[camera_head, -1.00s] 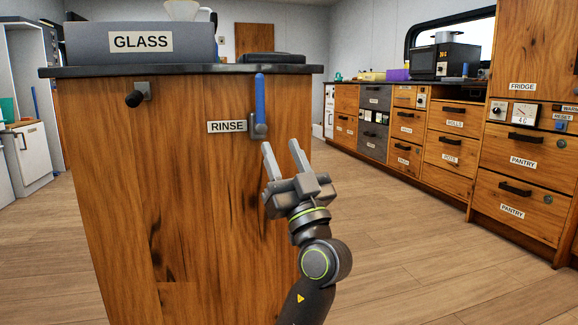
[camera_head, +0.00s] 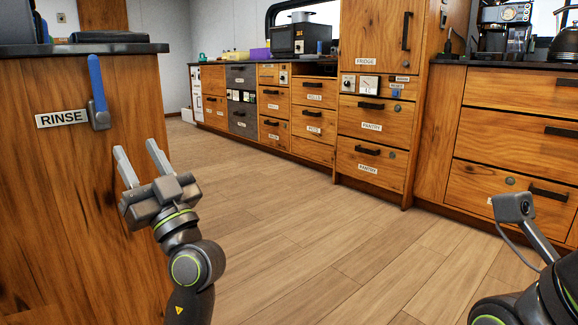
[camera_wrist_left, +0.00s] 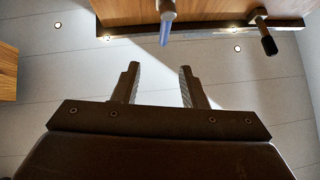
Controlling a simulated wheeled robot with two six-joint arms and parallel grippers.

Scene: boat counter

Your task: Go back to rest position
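My left gripper (camera_head: 141,163) is in front of the wooden island, below and to the right of the blue lever (camera_head: 95,80) beside the RINSE label (camera_head: 62,118). Its two fingers stand apart with nothing between them. In the left wrist view the fingers (camera_wrist_left: 157,86) are also spread and empty, and the blue lever (camera_wrist_left: 167,22) shows beyond them, apart from them. The lever points up. Part of my right arm (camera_head: 545,290) shows at the lower right; its gripper fingers cannot be made out.
The wooden island (camera_head: 60,220) with its dark top (camera_head: 130,49) fills the left. Drawers, a fridge cabinet (camera_head: 375,40) and a counter with a coffee machine (camera_head: 505,32) line the right and back. The wooden floor (camera_head: 330,250) between them is clear.

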